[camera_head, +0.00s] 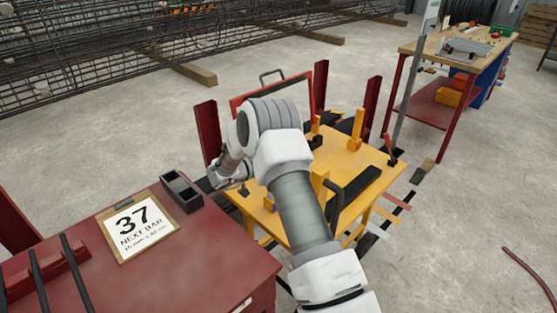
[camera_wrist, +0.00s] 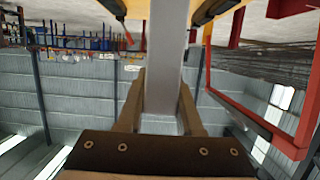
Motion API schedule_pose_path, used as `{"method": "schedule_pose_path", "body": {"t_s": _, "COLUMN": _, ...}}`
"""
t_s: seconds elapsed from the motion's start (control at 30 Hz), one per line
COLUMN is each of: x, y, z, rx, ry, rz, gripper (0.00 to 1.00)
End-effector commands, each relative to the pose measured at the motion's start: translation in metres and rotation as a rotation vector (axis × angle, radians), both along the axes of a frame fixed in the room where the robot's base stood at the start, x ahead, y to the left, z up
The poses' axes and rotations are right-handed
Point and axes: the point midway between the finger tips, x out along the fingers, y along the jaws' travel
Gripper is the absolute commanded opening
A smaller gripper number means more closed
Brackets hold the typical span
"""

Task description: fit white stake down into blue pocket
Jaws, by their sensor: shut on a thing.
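The white stake (camera_wrist: 166,45) is a pale, straight bar in the wrist view. It runs from between my fingers up past the picture's top edge. My gripper (camera_wrist: 161,82) is shut on it, one brown finger on each side. The stake's far end is out of the picture. In the head view my arm hides most of the gripper's surroundings, and I cannot make out the stake there.
A yellow table (camera_head: 365,160) with upright yellow blocks and dark bars lies under and beyond my arm. Dark red posts (camera_head: 208,130) and a red frame (camera_head: 250,98) stand around it. A red bench (camera_head: 190,270) with a black tray (camera_head: 181,190) is at the front left.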

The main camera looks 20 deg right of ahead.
Motion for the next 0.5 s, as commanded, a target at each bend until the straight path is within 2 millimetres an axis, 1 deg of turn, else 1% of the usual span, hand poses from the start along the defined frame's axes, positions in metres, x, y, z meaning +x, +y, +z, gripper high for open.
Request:
{"method": "schedule_pose_path", "body": {"t_s": 0.27, "x": 0.0004, "y": -0.0001, "z": -0.0064, "rx": -0.001, "ry": -0.002, "rz": 0.0, "gripper": 0.0}}
{"method": "schedule_pose_path", "body": {"t_s": 0.3, "x": 0.0006, "y": -0.0001, "z": -0.0058, "rx": -0.001, "ry": -0.003, "rz": -0.001, "gripper": 0.38}}
{"method": "schedule_pose_path", "body": {"t_s": 0.47, "x": 0.0003, "y": 0.0, "z": -0.0059, "rx": -0.001, "ry": -0.001, "rz": 0.0, "gripper": 0.67}}
{"method": "schedule_pose_path", "body": {"t_s": 0.5, "x": 0.0003, "y": 0.0, "z": -0.006, "rx": -0.001, "ry": -0.001, "rz": 0.0, "gripper": 0.7}}
